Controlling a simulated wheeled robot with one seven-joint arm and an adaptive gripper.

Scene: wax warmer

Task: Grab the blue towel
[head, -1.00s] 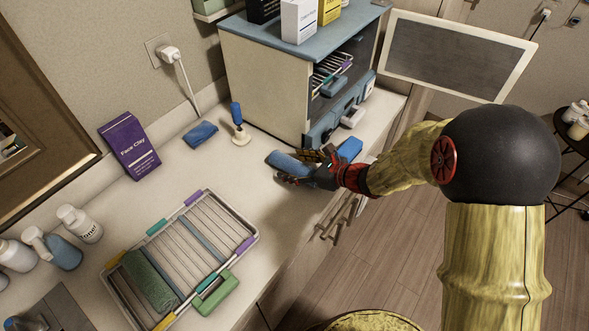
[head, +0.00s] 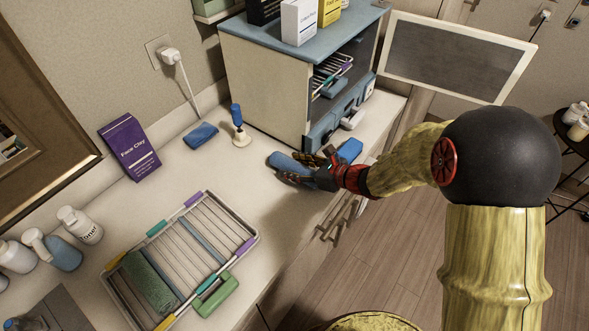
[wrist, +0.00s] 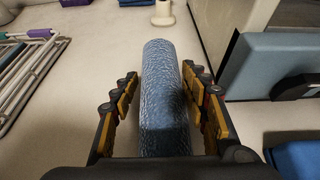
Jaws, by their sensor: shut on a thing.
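The blue towel (head: 281,160) is a rolled, textured cylinder on the counter, in front of the open cabinet. In the wrist view the towel (wrist: 163,90) runs lengthwise between the fingers and points away from me. My gripper (head: 303,168) is at the towel's near right end, low over the counter. In the wrist view my gripper (wrist: 160,84) has one finger along each side of the towel and is shut on it. Part of the towel is hidden behind the fingers in the head view.
A blue-topped cabinet (head: 262,92) with its door (head: 455,60) open stands behind. A folded blue cloth (head: 201,135), a blue-handled stand (head: 239,128) and a wire rack (head: 205,235) are on the counter. Another blue item (head: 350,150) lies right of my gripper.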

